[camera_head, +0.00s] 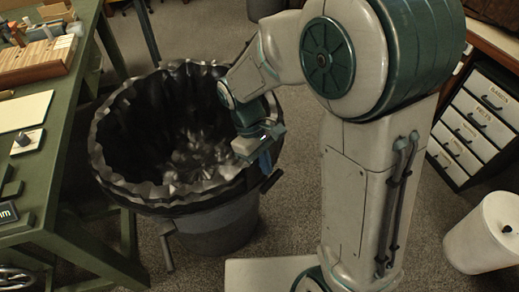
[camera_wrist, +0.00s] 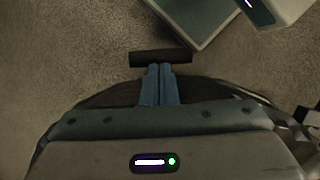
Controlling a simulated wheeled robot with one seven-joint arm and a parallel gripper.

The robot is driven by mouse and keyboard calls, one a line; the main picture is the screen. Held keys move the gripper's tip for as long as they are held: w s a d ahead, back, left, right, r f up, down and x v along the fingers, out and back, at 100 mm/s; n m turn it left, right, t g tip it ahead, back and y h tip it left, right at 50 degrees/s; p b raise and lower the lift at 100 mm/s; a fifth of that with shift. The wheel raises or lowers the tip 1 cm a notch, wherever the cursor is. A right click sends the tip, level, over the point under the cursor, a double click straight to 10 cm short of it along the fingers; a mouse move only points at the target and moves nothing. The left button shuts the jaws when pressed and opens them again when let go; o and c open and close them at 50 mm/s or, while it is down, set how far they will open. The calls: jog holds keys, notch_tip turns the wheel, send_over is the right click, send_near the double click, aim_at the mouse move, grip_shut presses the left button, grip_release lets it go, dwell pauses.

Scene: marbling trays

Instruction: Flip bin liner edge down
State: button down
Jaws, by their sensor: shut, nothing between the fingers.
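A grey bin (camera_head: 215,225) stands on the floor, lined with a shiny black bin liner (camera_head: 180,130). The liner's crinkled edge (camera_head: 110,185) lies folded over the rim along the visible sides. My gripper (camera_head: 266,160) is at the right side of the rim, near a dark side handle (camera_head: 271,181). In the wrist view my gripper's blue fingers (camera_wrist: 160,70) are together with nothing between them. Their tips lie over or against the dark handle bar (camera_wrist: 160,58); I cannot tell if they touch. My gripper and arm hide part of the right rim, and the wrist view shows little of the liner.
A green workbench (camera_head: 75,110) stands close on the left, with trays and small items on it. A drawer cabinet (camera_head: 475,125) and a white bin (camera_head: 485,235) are at the right. Carpeted floor (camera_head: 300,130) is open behind the bin.

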jog(key=shift+x, duration=1)
notch_tip(320, 180, down, 3)
jog(key=shift+f+b, duration=0.15)
jog(key=shift+b, duration=0.7)
jog(key=p+v, duration=0.5)
jog(key=v, duration=0.9)
jog(key=shift+p, duration=0.35)
